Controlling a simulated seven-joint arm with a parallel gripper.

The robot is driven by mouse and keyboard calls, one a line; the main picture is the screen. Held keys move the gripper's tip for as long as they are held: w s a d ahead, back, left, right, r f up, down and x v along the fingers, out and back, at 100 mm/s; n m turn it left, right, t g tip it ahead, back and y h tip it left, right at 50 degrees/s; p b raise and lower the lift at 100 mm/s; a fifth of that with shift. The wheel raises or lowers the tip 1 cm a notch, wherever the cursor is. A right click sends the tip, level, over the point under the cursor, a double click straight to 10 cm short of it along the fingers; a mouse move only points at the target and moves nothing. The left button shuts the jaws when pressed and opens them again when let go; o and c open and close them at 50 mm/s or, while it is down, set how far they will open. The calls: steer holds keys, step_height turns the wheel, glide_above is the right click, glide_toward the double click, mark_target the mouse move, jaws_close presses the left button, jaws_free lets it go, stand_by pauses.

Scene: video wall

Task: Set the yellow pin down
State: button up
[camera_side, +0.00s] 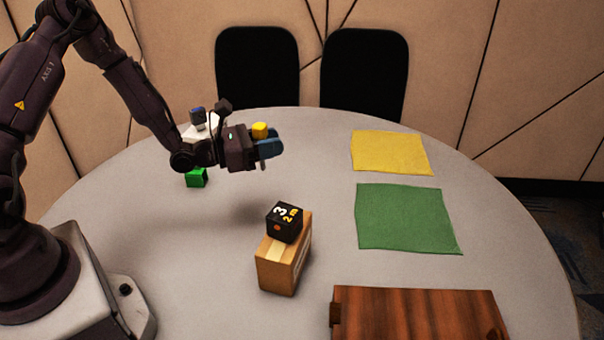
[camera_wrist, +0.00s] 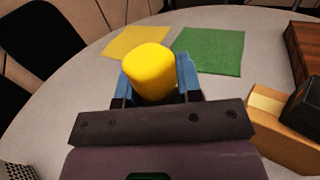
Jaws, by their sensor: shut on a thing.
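The yellow pin (camera_side: 260,130) is held in my gripper (camera_side: 270,147), above the grey table. It also shows in the wrist view (camera_wrist: 150,72), between the blue fingers of my gripper (camera_wrist: 160,80). The gripper is shut on the pin and points roughly sideways, to the right in the side view. Only the pin's rounded yellow end shows clearly; the fingers and gripper body hide the rest of it.
A yellow cloth (camera_side: 391,153) and a green cloth (camera_side: 408,218) lie flat at the right. A black cube (camera_side: 284,222) sits on a cardboard box (camera_side: 275,268). A wooden box (camera_side: 420,312) stands at the front right.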

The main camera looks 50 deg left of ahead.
steer(key=shift+w+a+f, duration=0.25)
steer(key=shift+w+f, duration=1.55)
steer(key=shift+f, duration=0.1)
steer(key=shift+w+a+f, duration=0.25)
steer(key=shift+w+f, duration=1.5)
steer(key=shift+f, duration=0.2)
steer(key=shift+w+a+f, duration=0.25)
steer(key=shift+w+f, duration=1.55)
steer(key=shift+f, duration=0.1)
steer(key=shift+f, duration=0.15)
steer(key=o, duration=0.9)
steer(key=shift+o, duration=0.2)
